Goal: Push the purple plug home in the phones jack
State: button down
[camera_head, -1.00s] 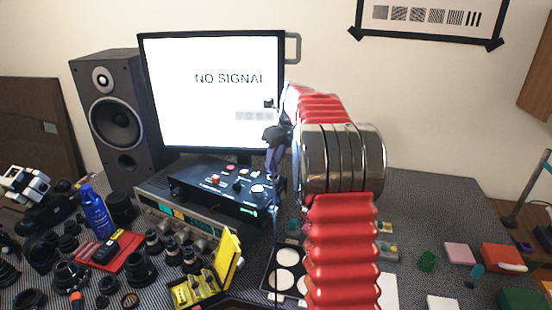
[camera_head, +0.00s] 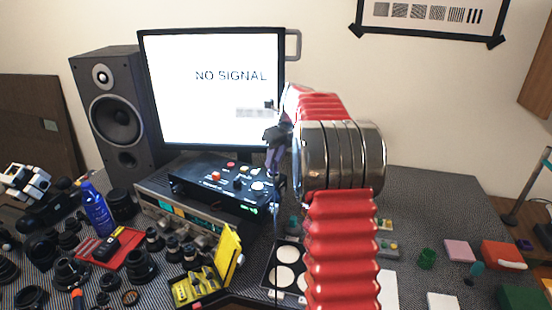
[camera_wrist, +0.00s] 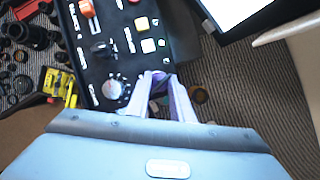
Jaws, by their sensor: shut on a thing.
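The black control box (camera_head: 222,187) sits on a silver receiver left of my arm; its knobs and buttons also show in the wrist view (camera_wrist: 120,62). My gripper (camera_head: 276,166) points down at the box's right end. The phones jack is not visible, so I cannot tell how deep the plug sits.
The monitor (camera_head: 210,95) and speaker (camera_head: 115,120) stand behind. The silver receiver (camera_head: 150,203) is under the box. An open yellow case (camera_head: 226,255), several lenses and a blue bottle (camera_head: 97,211) crowd the left. Coloured blocks lie at right.

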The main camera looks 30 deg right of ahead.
jog(key=shift+f, duration=0.55)
dwell(0.4)
jog(key=c, duration=1.5)
grip_release()
jog(key=shift+r, duration=0.1)
jog(key=v, duration=1.3)
jog(key=shift+s+r, duration=0.2)
jog(key=shift+r, duration=0.05)
